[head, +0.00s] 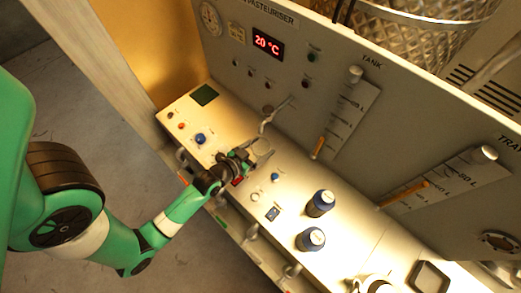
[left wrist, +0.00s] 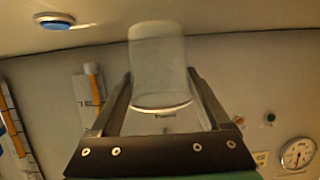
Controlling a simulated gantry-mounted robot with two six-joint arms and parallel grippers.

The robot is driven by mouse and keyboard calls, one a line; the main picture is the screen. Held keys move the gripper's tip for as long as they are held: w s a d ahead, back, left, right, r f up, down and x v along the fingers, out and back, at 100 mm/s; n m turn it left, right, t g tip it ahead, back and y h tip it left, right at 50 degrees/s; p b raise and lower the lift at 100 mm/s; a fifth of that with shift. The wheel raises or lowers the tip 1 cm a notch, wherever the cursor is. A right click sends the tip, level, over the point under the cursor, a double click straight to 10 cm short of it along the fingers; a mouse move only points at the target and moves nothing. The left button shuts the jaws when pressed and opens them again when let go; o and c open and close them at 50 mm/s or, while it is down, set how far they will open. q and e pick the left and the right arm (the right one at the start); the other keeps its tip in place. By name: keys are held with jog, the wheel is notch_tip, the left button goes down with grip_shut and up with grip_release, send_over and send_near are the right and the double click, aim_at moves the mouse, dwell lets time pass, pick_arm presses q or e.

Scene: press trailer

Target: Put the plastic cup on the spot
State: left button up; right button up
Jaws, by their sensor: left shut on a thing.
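The plastic cup (left wrist: 160,65) is pale and translucent. In the left wrist view it sits between the two dark fingers of my left gripper (left wrist: 163,95), which is shut on it. In the head view my left gripper (head: 245,158) is over the lit control ledge, with the cup (head: 263,147) at its tip, partly hidden. I cannot tell whether the cup touches the ledge. A small round ring mark (head: 255,197) lies on the ledge, nearer the front edge; I cannot tell if it is the spot. My right gripper is not in view.
A tap (head: 268,122) stands out from the panel close behind the cup. Another blue button (head: 200,138) is to the left.

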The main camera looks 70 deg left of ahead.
pick_arm(q)
jog(key=shift+f, duration=0.65)
jog(key=shift+f, duration=0.2)
jog(key=o, duration=1.2)
jog(key=shift+r, duration=0.1)
jog(key=shift+c, duration=0.2)
